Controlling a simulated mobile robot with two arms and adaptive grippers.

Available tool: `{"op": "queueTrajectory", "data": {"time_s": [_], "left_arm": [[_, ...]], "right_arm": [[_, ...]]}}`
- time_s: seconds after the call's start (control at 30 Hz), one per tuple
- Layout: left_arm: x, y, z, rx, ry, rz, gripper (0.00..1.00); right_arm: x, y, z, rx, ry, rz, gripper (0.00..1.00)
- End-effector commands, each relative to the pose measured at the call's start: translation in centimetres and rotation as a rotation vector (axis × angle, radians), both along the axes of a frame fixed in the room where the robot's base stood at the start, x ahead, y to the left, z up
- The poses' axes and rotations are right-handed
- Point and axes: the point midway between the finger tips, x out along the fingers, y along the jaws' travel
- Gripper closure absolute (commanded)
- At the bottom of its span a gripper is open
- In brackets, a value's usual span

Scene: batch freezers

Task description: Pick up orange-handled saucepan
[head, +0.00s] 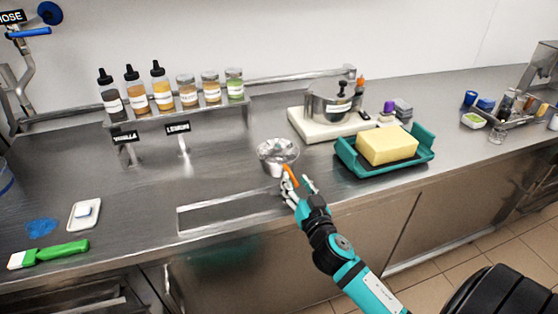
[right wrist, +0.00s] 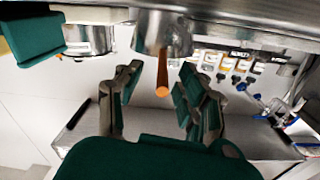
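The saucepan (head: 278,153) is a small silver metal pan on the steel counter, just behind the counter's sunken slot. Its orange handle (head: 290,175) points toward the front edge. My right gripper (head: 299,187) is at the handle, with its fingers apart. In the right wrist view, which looks upside down, the saucepan (right wrist: 162,33) is at the top centre. Its orange handle (right wrist: 162,78) points toward the camera between the open fingers (right wrist: 158,90), with a gap on both sides. My left gripper is not in view.
A teal tray (head: 425,150) with a yellow block (head: 388,146) stands to the right of the saucepan. A white board (head: 300,122) with a metal pot (head: 327,106) is behind. A bottle rack (head: 180,118) stands back left. A green-handled brush (head: 62,250) lies front left.

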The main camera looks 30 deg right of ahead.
Motion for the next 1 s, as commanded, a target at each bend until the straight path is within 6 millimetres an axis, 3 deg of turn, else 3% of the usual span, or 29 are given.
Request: {"op": "queueTrajectory", "data": {"time_s": [0.4, 0.7, 1.0], "left_arm": [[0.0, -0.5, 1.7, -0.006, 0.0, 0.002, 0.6], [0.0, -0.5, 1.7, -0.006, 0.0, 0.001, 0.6], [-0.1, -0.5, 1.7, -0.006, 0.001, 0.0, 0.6]], "right_arm": [[4.8, -0.9, 0.2, -0.002, 0.001, 0.0, 0.61], [5.3, -1.1, -0.1, 0.0, 0.002, 0.0, 0.61], [5.3, -1.0, -0.1, 0.0, 0.002, 0.0, 0.99]]}}
